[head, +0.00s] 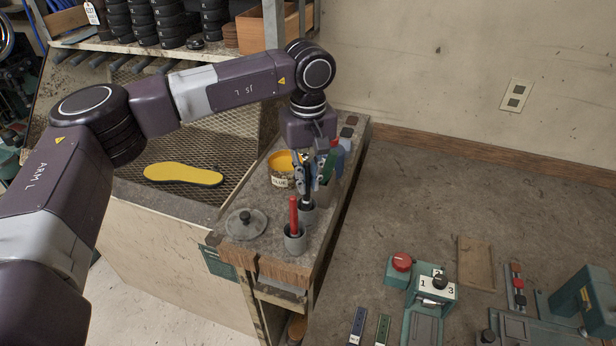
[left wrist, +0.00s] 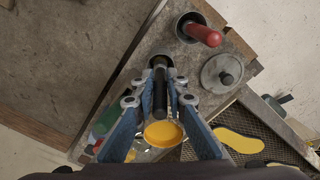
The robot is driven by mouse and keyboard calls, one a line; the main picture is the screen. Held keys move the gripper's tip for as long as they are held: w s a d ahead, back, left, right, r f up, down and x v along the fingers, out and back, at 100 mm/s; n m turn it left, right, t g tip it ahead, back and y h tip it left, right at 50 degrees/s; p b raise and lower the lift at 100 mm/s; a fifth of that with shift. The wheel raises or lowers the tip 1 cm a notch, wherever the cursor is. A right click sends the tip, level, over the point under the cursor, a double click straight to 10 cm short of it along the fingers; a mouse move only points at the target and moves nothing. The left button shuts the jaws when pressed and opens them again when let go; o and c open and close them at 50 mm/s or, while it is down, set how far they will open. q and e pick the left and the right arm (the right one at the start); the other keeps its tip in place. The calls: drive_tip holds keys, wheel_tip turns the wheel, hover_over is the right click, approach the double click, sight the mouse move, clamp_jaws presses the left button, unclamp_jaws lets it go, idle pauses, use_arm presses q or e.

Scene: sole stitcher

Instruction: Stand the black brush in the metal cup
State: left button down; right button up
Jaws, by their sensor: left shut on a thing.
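The black brush (head: 306,188) is upright in my left gripper (head: 314,184), whose fingers are shut on it. My right gripper is not in view.
A round lid (head: 246,223) lies to the left. A yellow glue pot (head: 281,168), a green item (head: 328,167) and a blue bottle (head: 337,157) crowd the gripper from behind and beside.

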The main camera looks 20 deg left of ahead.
use_arm(q)
drive_tip(key=shift+f, duration=0.25)
drive_tip(key=c, duration=1.8)
unclamp_jaws()
drive_tip(key=shift+c, duration=0.2)
drive_tip(key=shift+r, duration=0.15)
wheel_tip(320, 180, up, 12)
drive_tip(key=shift+s, duration=0.2)
drive_tip(key=shift+d+f, duration=0.1)
drive_tip(key=shift+f, duration=0.15)
